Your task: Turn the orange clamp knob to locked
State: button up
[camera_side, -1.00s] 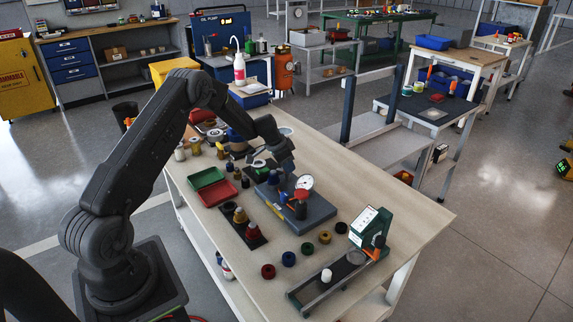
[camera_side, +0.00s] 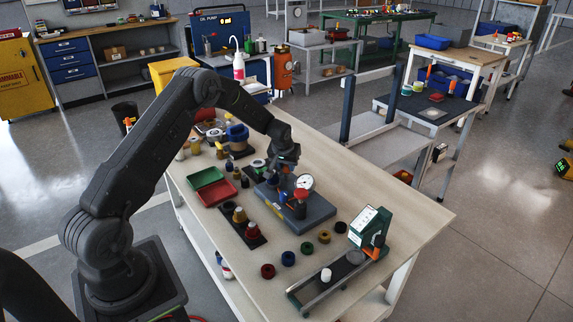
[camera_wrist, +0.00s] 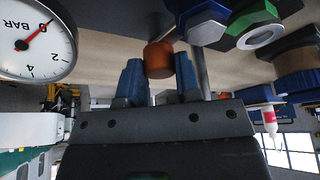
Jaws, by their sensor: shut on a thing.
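The orange clamp knob (camera_wrist: 158,55) shows in the wrist view as a short round cap, between the two blue-grey fingers of my gripper (camera_wrist: 160,70). The fingers are shut on its sides. In the side view my gripper (camera_side: 286,170) reaches down over the grey fixture block (camera_side: 315,217), and it hides the knob there. The knob's turn angle and any locked mark cannot be made out.
A white pressure gauge (camera_wrist: 33,38) stands close beside my gripper, its red needle near 0. Blue and green hex fittings (camera_wrist: 243,22) are on the other side. Green (camera_side: 205,178) and red (camera_side: 216,193) trays lie left of the block. A green instrument (camera_side: 371,228) stands at the right.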

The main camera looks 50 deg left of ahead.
jog(key=shift+n+y, duration=0.3)
jog(key=shift+n, duration=0.5)
jog(key=o, duration=0.9)
jog(key=shift+g, duration=0.3)
jog(key=v, duration=1.4)
jog(key=shift+f, duration=0.1)
